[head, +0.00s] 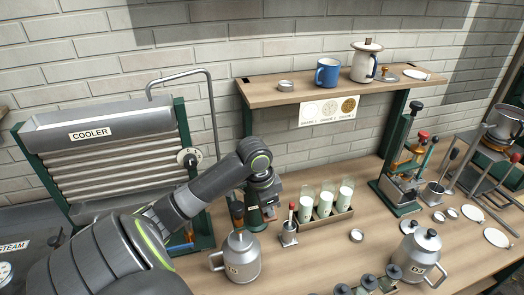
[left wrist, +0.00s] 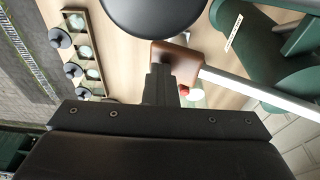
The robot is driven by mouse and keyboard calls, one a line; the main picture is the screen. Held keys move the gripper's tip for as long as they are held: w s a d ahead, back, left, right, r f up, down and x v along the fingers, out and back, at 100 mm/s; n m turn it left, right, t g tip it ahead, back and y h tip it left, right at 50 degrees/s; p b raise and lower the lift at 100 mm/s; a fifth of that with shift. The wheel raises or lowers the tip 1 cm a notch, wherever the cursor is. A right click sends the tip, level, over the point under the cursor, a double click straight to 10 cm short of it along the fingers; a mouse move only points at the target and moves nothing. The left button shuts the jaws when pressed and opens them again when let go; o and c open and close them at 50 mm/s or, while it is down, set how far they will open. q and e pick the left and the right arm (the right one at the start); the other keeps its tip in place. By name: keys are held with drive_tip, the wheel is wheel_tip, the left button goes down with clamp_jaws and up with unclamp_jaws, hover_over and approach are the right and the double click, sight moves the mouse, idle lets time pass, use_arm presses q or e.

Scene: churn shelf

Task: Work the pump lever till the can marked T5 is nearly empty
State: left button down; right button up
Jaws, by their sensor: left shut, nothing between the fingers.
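A lidded steel can (head: 238,258) stands on the bench at lower centre; its small label is too blurred to read surely. My left gripper (head: 268,203) is shut and empty over a green upright device (head: 254,217), seemingly the pump, which my arm partly hides. In the left wrist view, the closed fingertips (left wrist: 160,86) are right at a brown grip (left wrist: 178,60) on the end of a pale metal bar (left wrist: 258,94), seemingly the lever. I cannot tell whether they touch. My right gripper is out of view.
A rack with milk-filled glasses (head: 352,212) and a small red-knobbed device (head: 289,232) stand just right of my left gripper. The cooler (head: 100,112) is at the left. A shelf (head: 268,95) with a blue mug (head: 327,72) hangs above. Small dark-lidded jars (head: 368,282) are at the front.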

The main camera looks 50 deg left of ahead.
use_arm(q)
wheel_tip(320, 180, up, 6)
drive_tip(key=p, duration=0.5)
drive_tip(key=shift+r+b, duration=0.5)
drive_tip(key=shift+r, duration=1.55)
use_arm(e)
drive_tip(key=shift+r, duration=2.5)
use_arm(q)
drive_tip(key=shift+f+b, duration=2.95)
drive_tip(key=shift+f, duration=2.5)
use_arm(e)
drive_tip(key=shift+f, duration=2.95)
use_arm(q)
wheel_tip(320, 180, up, 6)
drive_tip(key=p, duration=0.6)
drive_tip(key=shift+r+p, duration=0.25)
drive_tip(key=shift+p, duration=0.15)
wheel_tip(320, 180, up, 4)
drive_tip(key=shift+r+b, duration=0.2)
drive_tip(key=shift+b, duration=0.25)
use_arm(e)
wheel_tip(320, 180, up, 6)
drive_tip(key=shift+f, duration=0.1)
